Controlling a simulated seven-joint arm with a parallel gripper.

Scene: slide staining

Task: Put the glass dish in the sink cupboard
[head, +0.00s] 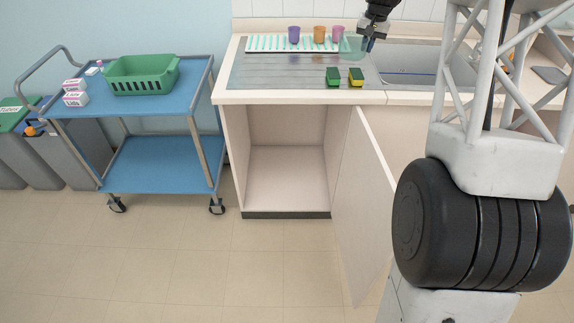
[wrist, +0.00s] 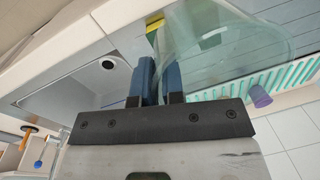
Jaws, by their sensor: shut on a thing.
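The glass dish (head: 352,47) is a clear, pale green piece above the back of the drainboard in the head view. In the wrist view the glass dish (wrist: 225,45) spreads to the right of the fingers. My gripper (head: 368,43) is shut on its edge; the blue fingers (wrist: 159,75) show in the wrist view. The sink cupboard (head: 287,178) stands under the counter, and its inside looks empty. Its door (head: 358,210) is swung open to the right.
A green and yellow sponge pair (head: 333,77) (head: 356,77) lies near the counter's front edge. The sink (head: 410,62) is to the right. A blue trolley (head: 185,80) carries a green basket (head: 142,75). The floor before the cupboard is clear.

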